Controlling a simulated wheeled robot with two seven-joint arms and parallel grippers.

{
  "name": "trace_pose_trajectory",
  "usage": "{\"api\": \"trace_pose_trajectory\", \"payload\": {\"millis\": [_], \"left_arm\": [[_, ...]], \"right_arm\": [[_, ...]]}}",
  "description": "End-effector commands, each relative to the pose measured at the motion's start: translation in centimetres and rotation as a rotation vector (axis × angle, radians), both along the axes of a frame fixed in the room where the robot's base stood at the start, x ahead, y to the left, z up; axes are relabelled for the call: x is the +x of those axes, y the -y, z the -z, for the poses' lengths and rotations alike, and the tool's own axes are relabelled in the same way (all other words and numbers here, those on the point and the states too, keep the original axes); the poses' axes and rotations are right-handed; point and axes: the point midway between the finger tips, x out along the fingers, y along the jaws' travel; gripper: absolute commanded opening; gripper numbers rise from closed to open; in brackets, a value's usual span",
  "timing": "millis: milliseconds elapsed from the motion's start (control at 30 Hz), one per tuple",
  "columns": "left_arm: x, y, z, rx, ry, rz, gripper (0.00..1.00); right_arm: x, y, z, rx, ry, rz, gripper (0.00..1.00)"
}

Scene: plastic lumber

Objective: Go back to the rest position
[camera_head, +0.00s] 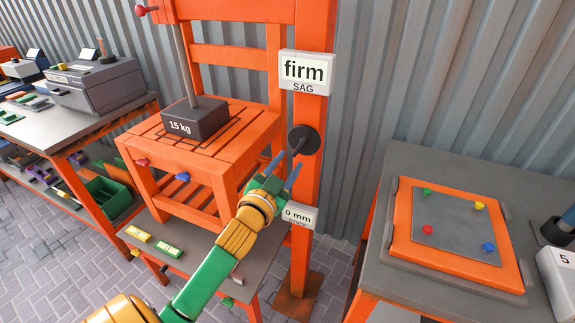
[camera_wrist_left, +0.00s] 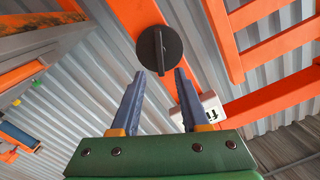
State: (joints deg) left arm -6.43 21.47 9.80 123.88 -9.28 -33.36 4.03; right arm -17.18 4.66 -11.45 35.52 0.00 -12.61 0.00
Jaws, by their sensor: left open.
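My left gripper (camera_head: 287,165) is raised in front of the orange upright post (camera_head: 310,185), its blue-grey fingers pointing up toward a dark round knob (camera_head: 303,140). In the left wrist view, the open fingers (camera_wrist_left: 160,74) have nothing between them. There the knob (camera_wrist_left: 160,48) shows just beyond the fingertips, with a visible gap. My right gripper is in neither view.
A "firm SAG" sign (camera_head: 304,72) and a "0 mm" sign (camera_head: 298,215) are on the post. A 15 kg weight (camera_head: 195,118) rests on an orange slatted stool (camera_head: 150,150). A grey table (camera_head: 470,165) with an orange-framed board (camera_head: 403,215) stands right.

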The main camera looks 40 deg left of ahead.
Motion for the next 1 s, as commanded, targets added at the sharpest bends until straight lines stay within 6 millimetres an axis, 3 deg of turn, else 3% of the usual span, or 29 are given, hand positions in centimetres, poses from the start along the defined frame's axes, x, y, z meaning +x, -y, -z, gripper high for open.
{"api": "trace_pose_trajectory", "payload": {"millis": [300, 367, 400, 467, 533, 600, 667, 700, 767, 800, 900, 1000], "left_arm": [[0.0, 0.0, 0.0, 0.000, -0.001, 0.000, 0.45], [0.2, -0.1, 0.9, -0.008, -0.020, -0.002, 0.45], [0.3, -0.1, 2.5, -0.020, -0.054, -0.003, 0.45], [0.5, -0.1, 6.6, -0.051, -0.142, -0.003, 0.45], [-0.2, 0.3, 13.5, -0.101, -0.287, -0.002, 0.45], [-2.1, 1.2, 20.9, -0.152, -0.446, -0.001, 0.45], [-4.6, 2.3, 26.7, -0.195, -0.577, 0.002, 0.45], [-6.7, 3.1, 30.4, -0.219, -0.665, 0.005, 0.45], [-10.5, 4.6, 35.4, -0.256, -0.795, 0.008, 0.45], [-13.5, 5.6, 38.4, -0.277, -0.882, 0.009, 0.45], [-21.6, 8.1, 44.4, -0.322, -1.089, 0.013, 0.45], [-29.0, 10.2, 47.8, -0.349, -1.258, 0.017, 0.45]], "right_arm": [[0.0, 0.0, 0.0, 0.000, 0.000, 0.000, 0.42], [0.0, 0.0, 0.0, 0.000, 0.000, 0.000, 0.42], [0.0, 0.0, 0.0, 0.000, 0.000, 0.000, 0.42], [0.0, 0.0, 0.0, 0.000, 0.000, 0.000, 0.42], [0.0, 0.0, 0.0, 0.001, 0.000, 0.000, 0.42], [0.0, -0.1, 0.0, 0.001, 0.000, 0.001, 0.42], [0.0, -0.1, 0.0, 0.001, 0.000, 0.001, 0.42], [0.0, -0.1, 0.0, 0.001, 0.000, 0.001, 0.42], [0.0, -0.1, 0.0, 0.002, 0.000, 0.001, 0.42], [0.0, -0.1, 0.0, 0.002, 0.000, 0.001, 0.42], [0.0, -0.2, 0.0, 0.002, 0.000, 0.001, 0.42], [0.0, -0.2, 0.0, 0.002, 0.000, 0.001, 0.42]]}}
